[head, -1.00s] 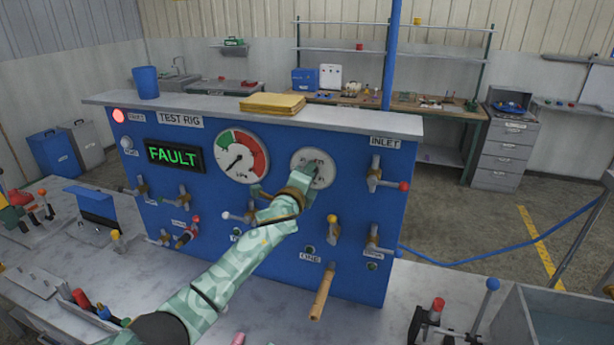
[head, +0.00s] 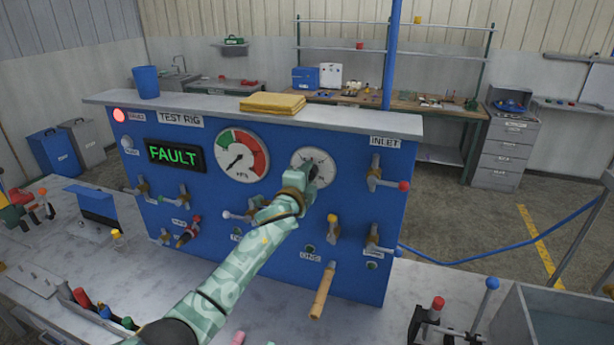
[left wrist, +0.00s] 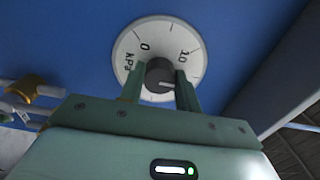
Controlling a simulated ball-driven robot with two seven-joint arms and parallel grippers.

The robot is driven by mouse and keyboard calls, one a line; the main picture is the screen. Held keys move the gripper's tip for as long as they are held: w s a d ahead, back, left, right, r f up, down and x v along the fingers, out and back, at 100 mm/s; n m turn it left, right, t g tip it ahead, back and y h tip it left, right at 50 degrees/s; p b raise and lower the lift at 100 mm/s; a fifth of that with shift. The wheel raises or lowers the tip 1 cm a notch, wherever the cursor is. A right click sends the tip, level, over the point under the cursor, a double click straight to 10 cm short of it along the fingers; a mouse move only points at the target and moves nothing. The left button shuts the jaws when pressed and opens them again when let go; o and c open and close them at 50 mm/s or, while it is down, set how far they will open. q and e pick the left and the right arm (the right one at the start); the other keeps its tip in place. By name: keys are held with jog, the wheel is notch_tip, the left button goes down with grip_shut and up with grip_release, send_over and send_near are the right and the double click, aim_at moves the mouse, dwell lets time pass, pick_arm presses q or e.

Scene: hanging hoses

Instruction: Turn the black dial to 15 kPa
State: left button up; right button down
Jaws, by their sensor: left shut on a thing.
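The black dial (left wrist: 158,70) is a round knob on a white scale plate (left wrist: 132,47) marked 0, 10 and kPa. A pale line on the knob points right in the left wrist view, clockwise past the 10. The figure it points at is hidden by a finger. My left gripper (left wrist: 160,82) is shut on the knob, one finger on each side. In the head view the plate (head: 321,157) is on the blue panel, and my left gripper (head: 308,172) covers the knob. My right gripper is not in view.
The blue test rig (head: 365,270) carries a green FAULT display (head: 174,154), a lit red lamp (head: 119,115) and a round gauge (head: 242,155). Several valve handles stick out around my left arm, including a long wooden one (head: 322,291) below right.

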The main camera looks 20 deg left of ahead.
pick_arm(q)
jog(key=o, duration=1)
jog(key=s, duration=1.6)
jog(key=shift+s+a+p, duration=0.15)
jog(key=shift+a+p, duration=0.2)
jog(key=shift+f, duration=0.1)
